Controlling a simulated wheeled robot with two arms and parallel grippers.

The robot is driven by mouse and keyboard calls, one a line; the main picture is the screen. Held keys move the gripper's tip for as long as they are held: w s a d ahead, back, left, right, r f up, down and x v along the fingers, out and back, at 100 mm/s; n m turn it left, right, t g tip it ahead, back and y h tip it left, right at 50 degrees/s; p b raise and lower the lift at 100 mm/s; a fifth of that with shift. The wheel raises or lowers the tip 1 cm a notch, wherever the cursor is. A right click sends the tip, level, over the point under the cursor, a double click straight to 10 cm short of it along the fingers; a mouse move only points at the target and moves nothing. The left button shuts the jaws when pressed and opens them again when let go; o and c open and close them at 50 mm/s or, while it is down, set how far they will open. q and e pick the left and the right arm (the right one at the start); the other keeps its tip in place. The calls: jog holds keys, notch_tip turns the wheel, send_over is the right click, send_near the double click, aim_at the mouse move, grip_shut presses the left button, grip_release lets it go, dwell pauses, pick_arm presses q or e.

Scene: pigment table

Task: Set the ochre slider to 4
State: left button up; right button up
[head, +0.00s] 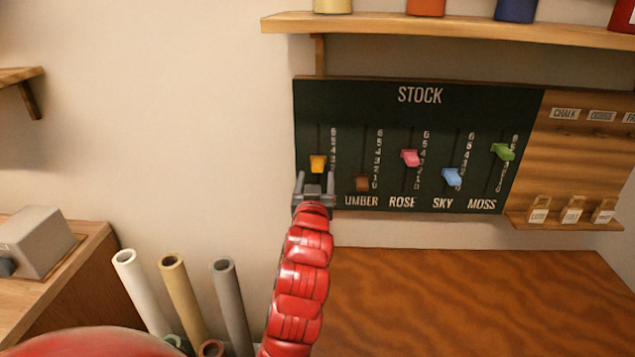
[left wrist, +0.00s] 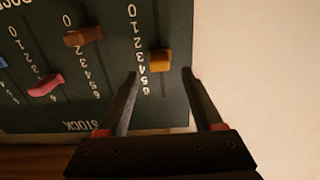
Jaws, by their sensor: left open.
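The dark STOCK board (head: 460,97) hangs on the wall with several coloured sliders in slots. The ochre slider (head: 318,163) is the leftmost, near the 3 of its scale; its exact mark is hard to read. My left gripper (head: 314,186) is open just below it in the head view, covering its name label. In the left wrist view the board is upside down. There the ochre slider (left wrist: 160,60) lies just beyond and between the open fingertips of the left gripper (left wrist: 159,75), with nothing held. My right gripper is not in view.
The brown umber slider (head: 362,183) is the nearest neighbour, then the pink rose slider (head: 410,157). A wooden shelf (head: 450,30) is above the board. A wooden tabletop (head: 450,300) is below. Paper rolls (head: 180,290) stand at lower left.

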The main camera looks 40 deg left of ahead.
aim_at(317, 170)
pick_arm(q)
jog(key=p+x, duration=0.1)
jog(key=x, duration=0.5)
jog(key=shift+w, duration=0.15)
grip_shut()
dwell(1.3)
